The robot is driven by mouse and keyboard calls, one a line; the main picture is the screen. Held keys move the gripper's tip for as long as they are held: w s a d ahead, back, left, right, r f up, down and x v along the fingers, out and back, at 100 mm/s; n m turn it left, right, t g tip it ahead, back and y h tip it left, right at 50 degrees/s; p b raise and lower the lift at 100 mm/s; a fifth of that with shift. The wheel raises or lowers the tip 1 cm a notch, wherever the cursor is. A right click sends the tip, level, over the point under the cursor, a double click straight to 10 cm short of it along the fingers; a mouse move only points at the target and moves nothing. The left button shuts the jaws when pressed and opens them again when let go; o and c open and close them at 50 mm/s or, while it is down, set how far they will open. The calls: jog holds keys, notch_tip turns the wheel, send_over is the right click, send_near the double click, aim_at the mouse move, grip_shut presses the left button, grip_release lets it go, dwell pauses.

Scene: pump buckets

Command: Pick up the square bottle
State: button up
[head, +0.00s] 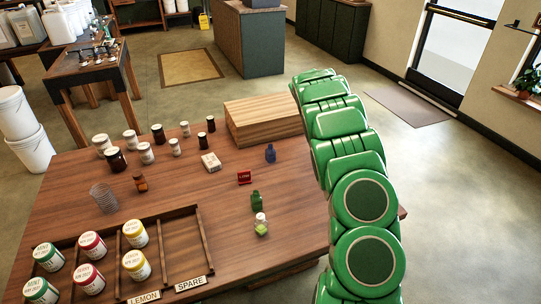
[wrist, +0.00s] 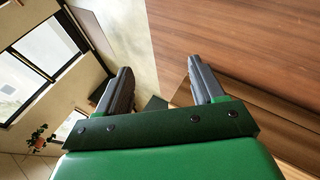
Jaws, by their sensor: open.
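Several small bottles stand on the wooden table (head: 205,225) in the head view. A blue bottle (head: 270,153) stands in front of the wooden box. A green bottle (head: 256,202) stands nearer, beside a clear bottle with a white cap and green contents (head: 261,226). An amber bottle (head: 140,184) is at the left. They are too small for me to tell surely which is square. My gripper (wrist: 160,84) is open and empty in the wrist view, with no bottle between its fingers. In the head view it is hidden behind my green arm.
A wooden box (head: 262,121) stands at the table's back right. A divided tray (head: 190,262) with labelled jars is at the front left. The table's centre is mostly clear.

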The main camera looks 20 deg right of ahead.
jog(key=a+f+m+g+y, duration=0.1)
jog(key=a+f+g+y, duration=0.15)
jog(key=a, duration=0.85)
jog(key=g+y, duration=0.2)
jog(key=y, duration=0.2)
send_near(271, 145)
notch_tip(271, 145, down, 5)
jog(key=shift+s+a+f, duration=0.1)
jog(key=shift+s, duration=0.05)
jog(key=shift+a, duration=0.15)
jog(key=shift+f, duration=3.85)
jog(key=c, duration=1.1)
jog(key=shift+r, duration=0.15)
